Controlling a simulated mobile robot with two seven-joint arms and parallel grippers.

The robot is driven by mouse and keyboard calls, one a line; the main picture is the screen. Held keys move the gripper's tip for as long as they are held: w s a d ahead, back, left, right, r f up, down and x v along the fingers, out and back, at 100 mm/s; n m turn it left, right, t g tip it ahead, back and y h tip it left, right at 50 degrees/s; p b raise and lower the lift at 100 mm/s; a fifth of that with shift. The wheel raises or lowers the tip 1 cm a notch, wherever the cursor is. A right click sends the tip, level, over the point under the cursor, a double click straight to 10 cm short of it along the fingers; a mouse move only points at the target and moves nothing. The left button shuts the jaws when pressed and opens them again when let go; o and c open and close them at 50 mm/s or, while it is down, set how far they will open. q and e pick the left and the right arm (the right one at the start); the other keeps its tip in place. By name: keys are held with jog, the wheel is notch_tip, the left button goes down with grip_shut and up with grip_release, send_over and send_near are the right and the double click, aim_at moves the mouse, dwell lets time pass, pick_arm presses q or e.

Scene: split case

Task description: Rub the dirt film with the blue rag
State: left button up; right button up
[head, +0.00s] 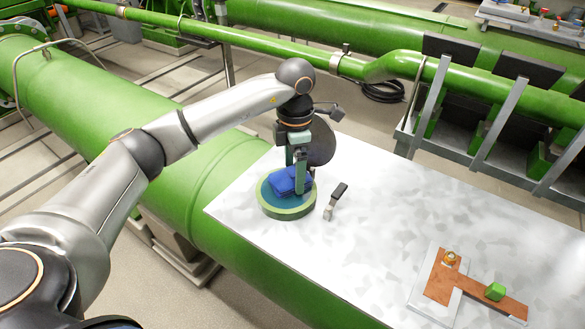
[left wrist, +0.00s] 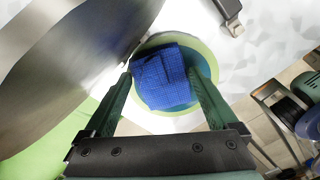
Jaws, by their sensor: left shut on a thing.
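The blue rag (head: 287,182) is a folded, textured cloth in the round green-rimmed dish (head: 287,212), over its teal inside. My left gripper (head: 299,178) points down at the dish and is shut on the rag. In the left wrist view the rag (left wrist: 162,78) sits between the two green fingers, above the dish (left wrist: 205,57). I cannot tell whether the rag presses on the dish floor. I cannot make out a separate dirt film; the rag and fingers hide part of the dish's inside. My right gripper is not in view.
A small black-handled tool (head: 336,199) lies right of the dish on the pale metal table (head: 400,215). A dark curved plate (head: 321,143) stands close behind my gripper. The table's middle is clear.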

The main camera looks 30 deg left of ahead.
aim_at(280, 186)
pick_arm(q)
jog(key=shift+s+a, duration=0.3)
jog(key=shift+a, duration=0.1)
jog(key=shift+s+f, duration=0.15)
jog(key=shift+s, duration=0.9)
jog(key=shift+s+f, duration=0.15)
jog(key=shift+s, duration=0.85)
jog(key=shift+s+a, duration=0.15)
jog(key=shift+s, duration=1.3)
jog(key=shift+r+p, duration=0.15)
jog(key=shift+p, duration=0.15)
jog(key=shift+w+r+p, duration=0.15)
jog(key=shift+r+p, duration=1.75)
jog(key=shift+r, duration=1.2)
notch_tip(280, 186, up, 3)
jog(key=shift+p, duration=0.9)
